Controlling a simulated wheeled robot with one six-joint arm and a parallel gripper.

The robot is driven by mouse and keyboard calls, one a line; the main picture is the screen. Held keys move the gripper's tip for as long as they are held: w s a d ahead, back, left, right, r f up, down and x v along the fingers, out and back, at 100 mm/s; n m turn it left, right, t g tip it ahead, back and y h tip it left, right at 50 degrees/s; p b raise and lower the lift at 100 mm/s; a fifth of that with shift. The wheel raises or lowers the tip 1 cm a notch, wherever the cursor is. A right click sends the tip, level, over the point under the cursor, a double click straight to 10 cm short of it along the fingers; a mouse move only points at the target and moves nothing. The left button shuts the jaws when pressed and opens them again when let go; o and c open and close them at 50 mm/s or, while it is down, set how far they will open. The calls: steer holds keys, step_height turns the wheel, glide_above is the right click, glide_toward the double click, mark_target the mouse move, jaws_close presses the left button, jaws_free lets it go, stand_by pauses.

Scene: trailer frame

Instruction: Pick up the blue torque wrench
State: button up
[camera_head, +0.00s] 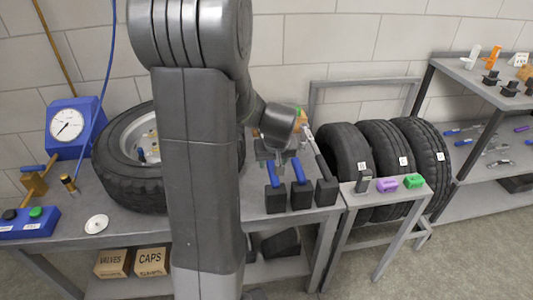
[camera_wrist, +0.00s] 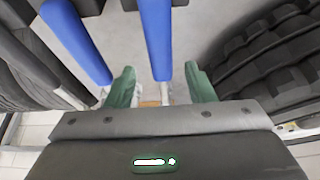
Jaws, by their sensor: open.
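My gripper (camera_head: 278,152) is over the bench's right part, beside the upright tools. In the wrist view its two green fingers (camera_wrist: 162,88) are open and apart. A blue handle (camera_wrist: 155,38) lies in line with the gap between them, and its thin metal shaft runs down into that gap. A second blue handle (camera_wrist: 75,40) is to the left, outside the fingers. In the head view, a blue-handled tool (camera_head: 298,170) stands in a black holder (camera_head: 301,195); another blue part shows left of it, partly covered by my gripper. I cannot tell which handle is the torque wrench.
A dark-handled tool (camera_head: 319,155) stands close on the right. A large wheel (camera_head: 128,185) lies on the bench at left, partly behind my arm. Several tyres (camera_head: 385,150) stand on a rack at right. A small table (camera_head: 390,195) holds coloured blocks.

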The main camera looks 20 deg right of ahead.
mark_target(272, 167)
steer(key=x, duration=0.4)
steer(key=shift+s+a+f, duration=0.1)
steer(key=shift+s+a, duration=0.1)
steer(key=shift+s, duration=0.2)
steer(key=shift+w+f, duration=0.25)
steer(key=shift+f, duration=0.2)
steer(key=shift+c, duration=0.4)
steer(key=shift+d+r, duration=0.1)
jaws_close()
